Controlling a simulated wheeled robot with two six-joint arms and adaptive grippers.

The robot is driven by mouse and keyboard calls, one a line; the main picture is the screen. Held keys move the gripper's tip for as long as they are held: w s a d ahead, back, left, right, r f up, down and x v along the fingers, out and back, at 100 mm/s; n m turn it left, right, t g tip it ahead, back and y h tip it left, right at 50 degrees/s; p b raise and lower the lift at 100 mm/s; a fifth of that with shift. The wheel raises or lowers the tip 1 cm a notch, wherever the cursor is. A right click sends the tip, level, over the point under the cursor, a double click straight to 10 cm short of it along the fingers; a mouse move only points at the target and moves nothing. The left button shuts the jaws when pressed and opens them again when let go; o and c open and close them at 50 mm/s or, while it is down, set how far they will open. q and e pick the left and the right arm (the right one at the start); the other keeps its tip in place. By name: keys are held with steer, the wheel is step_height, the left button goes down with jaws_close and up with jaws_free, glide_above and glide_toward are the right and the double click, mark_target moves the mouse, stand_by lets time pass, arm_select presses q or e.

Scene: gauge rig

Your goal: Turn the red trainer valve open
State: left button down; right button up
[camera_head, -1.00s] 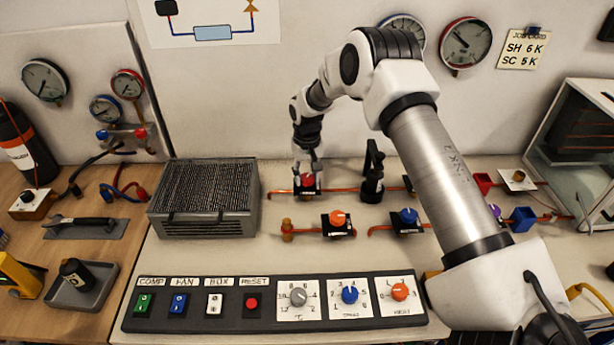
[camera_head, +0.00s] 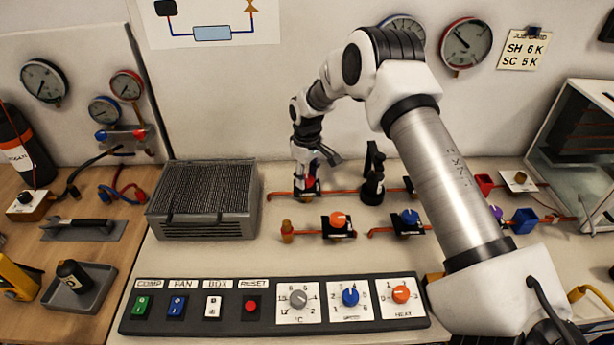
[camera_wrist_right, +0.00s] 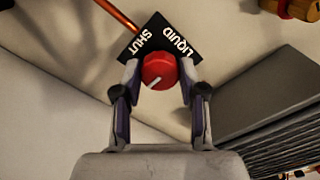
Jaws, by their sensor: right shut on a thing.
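The red valve knob (camera_wrist_right: 159,69) is round with a white pointer line. It sits on a black plate (camera_wrist_right: 158,40) lettered LIQUID and SHUT. In the right wrist view the pointer line is toward the lower left, on the side away from the lettering. My right gripper (camera_wrist_right: 159,75) is shut on the knob, one finger on each side. In the head view the right gripper (camera_head: 309,179) is down over the valve's plate behind the panel and mostly hides the knob. My left gripper is not in view.
A grey finned box (camera_head: 203,225) stands left of the valve. A dark bottle-shaped part (camera_head: 373,185) stands close to its right. Valves with an orange knob (camera_head: 338,219) and a blue knob (camera_head: 408,216) sit in front. A control panel (camera_head: 270,318) lies along the front.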

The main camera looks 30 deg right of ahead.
mark_target(307, 179)
steer(key=o, duration=1.1)
steer(key=shift+o, duration=0.2)
step_height(307, 179, up, 12)
